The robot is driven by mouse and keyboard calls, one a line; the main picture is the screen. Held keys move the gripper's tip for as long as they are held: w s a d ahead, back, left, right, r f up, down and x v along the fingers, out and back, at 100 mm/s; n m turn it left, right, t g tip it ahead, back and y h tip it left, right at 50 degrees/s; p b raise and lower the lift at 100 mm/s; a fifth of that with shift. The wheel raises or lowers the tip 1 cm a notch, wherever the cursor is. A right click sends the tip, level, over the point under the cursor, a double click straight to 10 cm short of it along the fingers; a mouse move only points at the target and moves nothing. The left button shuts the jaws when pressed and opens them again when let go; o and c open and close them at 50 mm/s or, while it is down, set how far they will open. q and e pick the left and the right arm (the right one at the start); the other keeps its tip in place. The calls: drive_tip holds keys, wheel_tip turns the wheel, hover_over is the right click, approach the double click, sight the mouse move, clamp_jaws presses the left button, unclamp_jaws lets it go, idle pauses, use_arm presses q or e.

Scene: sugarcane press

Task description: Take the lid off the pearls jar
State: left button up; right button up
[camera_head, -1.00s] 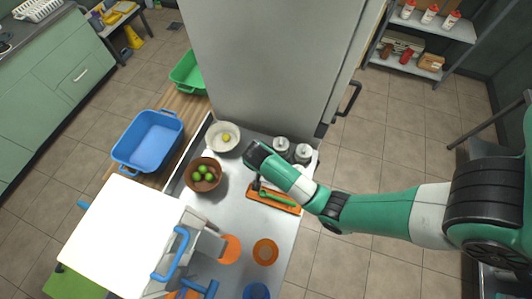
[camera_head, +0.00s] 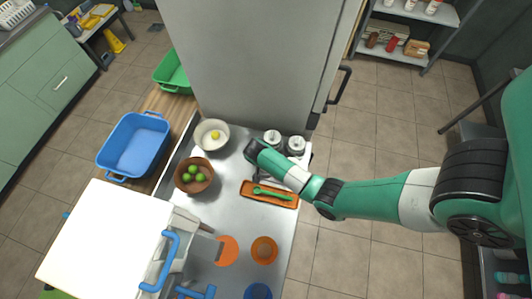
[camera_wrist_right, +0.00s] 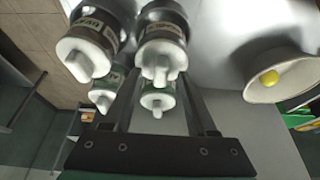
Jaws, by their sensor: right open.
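Two jars with pale knobbed lids, a left one (camera_head: 272,138) and a right one (camera_head: 296,146), stand at the back of the metal counter beside the fridge. In the right wrist view, one lidded jar (camera_wrist_right: 161,45) lies ahead between the finger lines and another (camera_wrist_right: 88,45) is to its left. Their labels are too blurred to tell which holds pearls. Smaller lidded shapes below them may be reflections. My right gripper (camera_wrist_right: 163,75) is open and empty, close to the jars. In the head view its fingers are mostly hidden by the wrist. My left gripper is not seen.
An orange tray (camera_head: 282,199) with a green spoon lies in front of the jars. A bowl of limes (camera_head: 194,176) and a pale bowl with a yellow fruit (camera_head: 211,136) stand to the left. The fridge (camera_head: 250,60) blocks the back.

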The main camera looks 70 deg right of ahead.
clamp_jaws()
idle(0.5)
